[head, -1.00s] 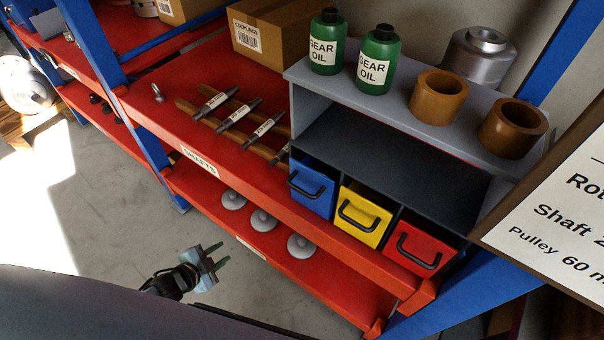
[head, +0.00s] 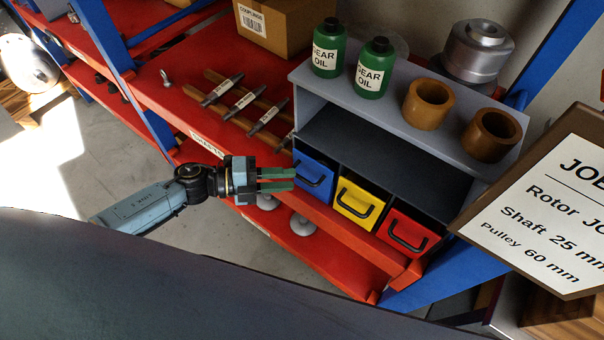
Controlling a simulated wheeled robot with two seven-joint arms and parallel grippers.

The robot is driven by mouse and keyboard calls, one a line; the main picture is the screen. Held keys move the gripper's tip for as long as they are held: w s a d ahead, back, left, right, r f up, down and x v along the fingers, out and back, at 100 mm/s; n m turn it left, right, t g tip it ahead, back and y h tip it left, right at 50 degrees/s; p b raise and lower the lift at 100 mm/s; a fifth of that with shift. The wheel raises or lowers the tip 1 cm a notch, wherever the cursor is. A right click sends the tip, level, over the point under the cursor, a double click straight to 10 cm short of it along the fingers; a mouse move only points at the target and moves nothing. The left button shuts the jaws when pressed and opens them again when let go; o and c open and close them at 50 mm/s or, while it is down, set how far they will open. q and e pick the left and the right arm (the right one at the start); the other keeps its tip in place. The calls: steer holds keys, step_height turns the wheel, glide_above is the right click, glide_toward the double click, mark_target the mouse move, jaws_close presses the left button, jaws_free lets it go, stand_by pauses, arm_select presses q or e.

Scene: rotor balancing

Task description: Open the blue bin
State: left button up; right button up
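The blue bin (head: 315,176) is the leftmost of three bins under the grey shelf unit. Its front is flush with the yellow bin's front, and a dark handle bar crosses it. My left gripper (head: 293,180) comes in from the left, with its two green fingers pointing right at the blue bin's left edge. A gap shows between the fingers, and nothing is seen between them. In this view the fingertips meet the bin's edge; I cannot tell whether they touch it. My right gripper is not in view.
The yellow bin (head: 357,203) and red bin (head: 409,232) sit to the right. Green oil bottles (head: 372,70) and brown rings (head: 428,104) stand on the unit (head: 400,88). Shafts (head: 243,105) lie on the red shelf to the left. A job board (head: 545,205) stands at right.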

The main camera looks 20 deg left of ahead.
mark_target(302, 178)
arm_select(q)
steer(key=shift+x, duration=2.35)
steer(key=shift+a, duration=0.1)
jaws_close()
